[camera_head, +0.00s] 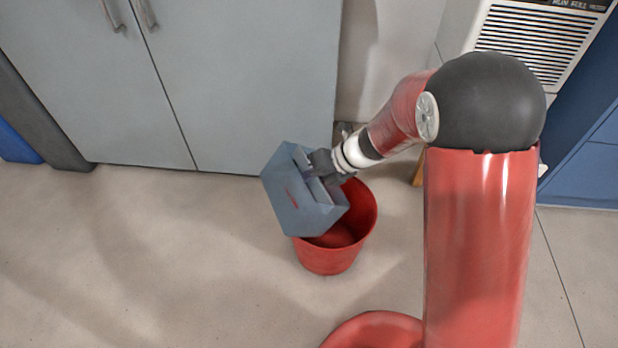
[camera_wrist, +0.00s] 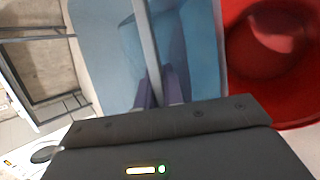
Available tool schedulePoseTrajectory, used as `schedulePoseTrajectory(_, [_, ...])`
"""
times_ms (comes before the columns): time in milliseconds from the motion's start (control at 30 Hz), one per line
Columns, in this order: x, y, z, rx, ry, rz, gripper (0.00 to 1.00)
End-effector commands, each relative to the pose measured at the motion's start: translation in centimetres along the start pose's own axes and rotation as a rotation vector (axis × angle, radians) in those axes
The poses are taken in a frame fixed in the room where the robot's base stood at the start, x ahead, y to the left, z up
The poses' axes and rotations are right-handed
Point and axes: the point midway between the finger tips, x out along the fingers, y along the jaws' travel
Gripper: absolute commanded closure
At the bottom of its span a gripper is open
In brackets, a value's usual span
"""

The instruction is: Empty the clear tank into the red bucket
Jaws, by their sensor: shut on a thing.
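The clear tank (camera_head: 298,208) is a blue-grey, see-through box with a small red mark on its side. My gripper (camera_head: 322,165) is shut on the tank's bar-like handle and holds the tank tilted above the red bucket. The bucket (camera_head: 328,261) stands upright on the floor, its left and back rim partly hidden by the tank. In the wrist view the tank (camera_wrist: 98,55) fills the middle, with its pale handle running to my gripper (camera_wrist: 160,92). The bucket (camera_wrist: 285,85) is at the right there. I cannot make out any water in the tank or a stream from it.
A grey two-door cabinet (camera_head: 230,70) stands behind the tank and bucket. A white appliance with a slatted grille (camera_head: 530,52) and a blue cabinet (camera_head: 585,165) are at the right. The pale floor (camera_head: 150,260) to the left of the bucket is clear.

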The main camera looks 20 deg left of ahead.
Motion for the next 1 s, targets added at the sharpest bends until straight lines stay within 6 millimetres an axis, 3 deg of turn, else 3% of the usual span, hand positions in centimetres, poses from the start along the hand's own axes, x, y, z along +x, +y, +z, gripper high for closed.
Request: schedulePoseTrajectory(1000, [-0.13, -0.14, 0.21, 0.044, -0.005, 0.115, 1.0])
